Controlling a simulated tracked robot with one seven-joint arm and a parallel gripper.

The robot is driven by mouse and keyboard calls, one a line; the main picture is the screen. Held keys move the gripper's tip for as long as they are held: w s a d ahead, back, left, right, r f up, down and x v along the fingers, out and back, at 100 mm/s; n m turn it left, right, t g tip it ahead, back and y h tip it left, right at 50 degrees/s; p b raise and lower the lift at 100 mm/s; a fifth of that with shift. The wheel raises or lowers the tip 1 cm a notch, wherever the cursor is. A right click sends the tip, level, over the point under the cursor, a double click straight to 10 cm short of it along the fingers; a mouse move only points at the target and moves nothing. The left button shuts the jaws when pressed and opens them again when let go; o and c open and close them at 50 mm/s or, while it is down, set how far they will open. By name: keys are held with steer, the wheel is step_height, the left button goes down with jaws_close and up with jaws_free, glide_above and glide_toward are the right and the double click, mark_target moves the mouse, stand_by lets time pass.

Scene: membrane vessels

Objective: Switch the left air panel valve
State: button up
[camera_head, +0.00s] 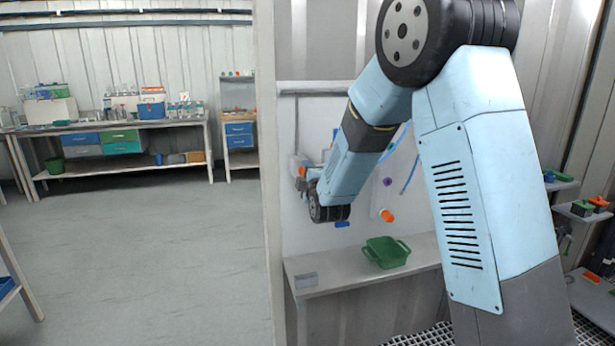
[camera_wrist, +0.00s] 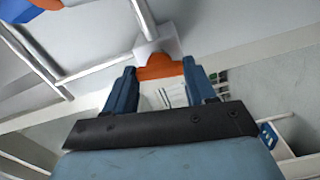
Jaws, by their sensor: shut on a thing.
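In the wrist view, the orange valve handle (camera_wrist: 160,68) sits on a white block fixed to pale pipes. My gripper (camera_wrist: 161,76) has its two blue fingers on either side of this handle and is shut on it. In the head view, my arm reaches to the left part of the pale air panel (camera_head: 340,122), where a little orange of the left valve (camera_head: 300,160) shows. My wrist hides most of my gripper there, so the grip itself shows only in the wrist view.
An orange knob (camera_head: 387,215), a purple knob (camera_head: 388,182) and a blue handle (camera_head: 342,224) are also on the panel. A green basket (camera_head: 387,252) stands on the shelf (camera_head: 330,270) below. A pale post (camera_head: 265,150) bounds the panel on the left. Open floor lies beyond it.

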steer(key=shift+a+f, duration=0.15)
steer(key=o, duration=0.8)
steer(key=shift+o, duration=1.2)
steer(key=shift+s, duration=0.1)
steer(key=v, duration=1.3)
steer(key=shift+s, duration=0.3)
